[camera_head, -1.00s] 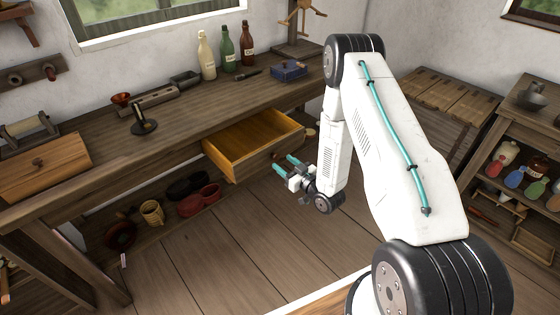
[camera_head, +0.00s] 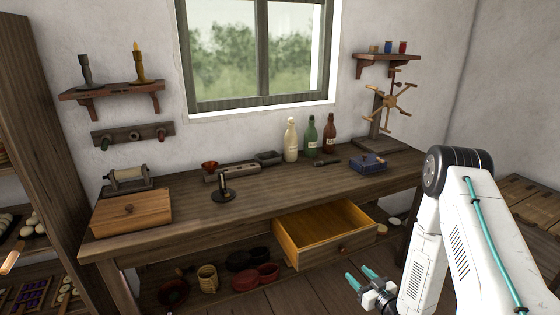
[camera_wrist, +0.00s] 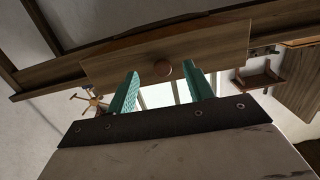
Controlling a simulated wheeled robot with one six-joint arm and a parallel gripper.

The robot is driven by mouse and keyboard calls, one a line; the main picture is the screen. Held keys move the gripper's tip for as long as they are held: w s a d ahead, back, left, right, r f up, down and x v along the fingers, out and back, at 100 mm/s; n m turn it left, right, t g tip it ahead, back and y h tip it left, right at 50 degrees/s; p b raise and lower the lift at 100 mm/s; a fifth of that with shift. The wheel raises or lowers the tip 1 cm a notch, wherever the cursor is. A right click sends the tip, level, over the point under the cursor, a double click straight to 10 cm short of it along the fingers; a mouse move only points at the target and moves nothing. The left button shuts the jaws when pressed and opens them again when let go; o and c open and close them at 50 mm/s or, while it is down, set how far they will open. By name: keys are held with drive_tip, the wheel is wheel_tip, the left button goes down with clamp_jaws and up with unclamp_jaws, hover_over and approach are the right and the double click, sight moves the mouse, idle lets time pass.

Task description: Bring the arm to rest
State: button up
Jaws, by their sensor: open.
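My gripper (camera_head: 366,281) is at the lower right in the head view, in front of and a little below the open drawer (camera_head: 320,235) of the wooden workbench (camera_head: 262,197). Its teal fingers are apart with nothing between them. In the wrist view my gripper (camera_wrist: 165,92) also shows open and empty, and the drawer front (camera_wrist: 205,50) with its round knob (camera_wrist: 162,68) appears beyond the fingers. My arm is bent, with its elbow high at the right.
Bottles (camera_head: 311,136), a blue box (camera_head: 367,163) and a dark candle holder (camera_head: 223,187) stand on the bench. A wooden box with a roller (camera_head: 131,211) sits at its left end. Bowls and a mug (camera_head: 207,278) stand on the low shelf. Floor shows below the drawer.

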drive_tip(key=s+d+f+m+g+h, duration=0.1)
drive_tip(key=s+d+f+g+h, duration=0.4)
drive_tip(key=g, duration=0.4)
drive_tip(key=s+r+m+g+h, duration=0.15)
drive_tip(key=s+r+g, duration=0.55)
drive_tip(key=r, duration=0.8)
drive_tip(key=s+a+r, duration=0.3)
drive_tip(key=s+r, duration=0.4)
drive_tip(key=r, duration=0.3)
drive_tip(key=s+a+r+t, duration=0.1)
drive_tip(key=s+a+r, duration=0.3)
drive_tip(key=s+r, duration=0.3)
drive_tip(key=s+a+r+m+y, duration=0.1)
drive_tip(key=s+a+r, duration=0.2)
drive_tip(key=s+r, duration=0.5)
wheel_tip(320, 180, up, 6)
drive_tip(key=shift+a+f+t, duration=0.25)
drive_tip(key=shift+t, duration=0.05)
